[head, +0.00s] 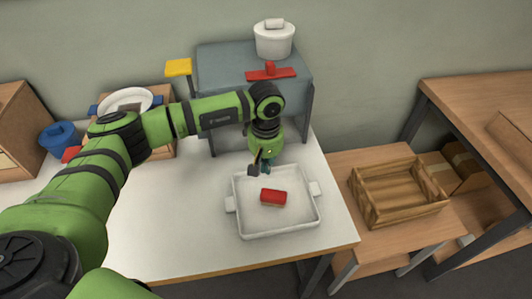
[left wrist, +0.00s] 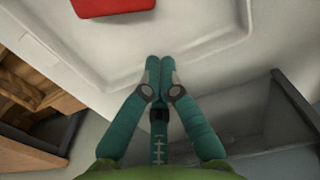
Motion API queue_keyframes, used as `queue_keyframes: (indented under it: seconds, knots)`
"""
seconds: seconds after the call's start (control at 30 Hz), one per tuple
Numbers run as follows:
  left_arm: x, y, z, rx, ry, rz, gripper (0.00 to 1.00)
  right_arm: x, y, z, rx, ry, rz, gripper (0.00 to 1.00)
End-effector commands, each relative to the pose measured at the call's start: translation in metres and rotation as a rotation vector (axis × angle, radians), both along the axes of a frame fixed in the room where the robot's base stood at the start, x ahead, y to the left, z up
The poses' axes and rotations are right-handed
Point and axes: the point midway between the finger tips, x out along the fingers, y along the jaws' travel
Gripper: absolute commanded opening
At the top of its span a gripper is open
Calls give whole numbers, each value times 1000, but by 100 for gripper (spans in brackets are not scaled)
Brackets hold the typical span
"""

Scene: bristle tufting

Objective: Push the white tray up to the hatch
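The white tray (head: 238,218) stands on the white table, square with raised walls and a small handle on its left and right sides. A red-topped block (head: 273,197) lies in it; its red top also shows in the left wrist view (left wrist: 112,5). My left gripper (head: 262,170) is at the tray's back wall. In the left wrist view its teal fingertips (left wrist: 160,64) are together with nothing between them, over the tray's rim (left wrist: 185,72). I cannot tell if they touch it. A grey housing (head: 220,75) stands behind; my arm hides part of its front, and no hatch is clearly discernible. My right gripper is out of view.
A white pot (head: 274,42) and a red handled piece (head: 270,73) sit on the housing. A wooden crate (head: 375,212) stands on a lower surface at right. A blue bucket (head: 59,140) is at left. The table (head: 170,230) is clear left of the tray.

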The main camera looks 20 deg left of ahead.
Motion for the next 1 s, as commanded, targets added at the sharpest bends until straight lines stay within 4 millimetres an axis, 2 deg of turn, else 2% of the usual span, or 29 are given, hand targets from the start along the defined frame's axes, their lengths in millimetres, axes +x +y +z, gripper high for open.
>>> queue_keyframes:
  seconds: [0.1, 0.3, 0.67, 1.0]
  knots:
    - [-1, -1, -18, 1, 4, 1, 0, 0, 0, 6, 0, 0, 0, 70]
    - [0, 0, -35, 0, 0, 0, 0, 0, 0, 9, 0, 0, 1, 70]
    - [0, 0, -38, 1, -1, 0, 0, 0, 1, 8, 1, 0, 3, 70]
    - [27, 18, -43, 3, -4, 3, 0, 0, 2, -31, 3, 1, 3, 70]
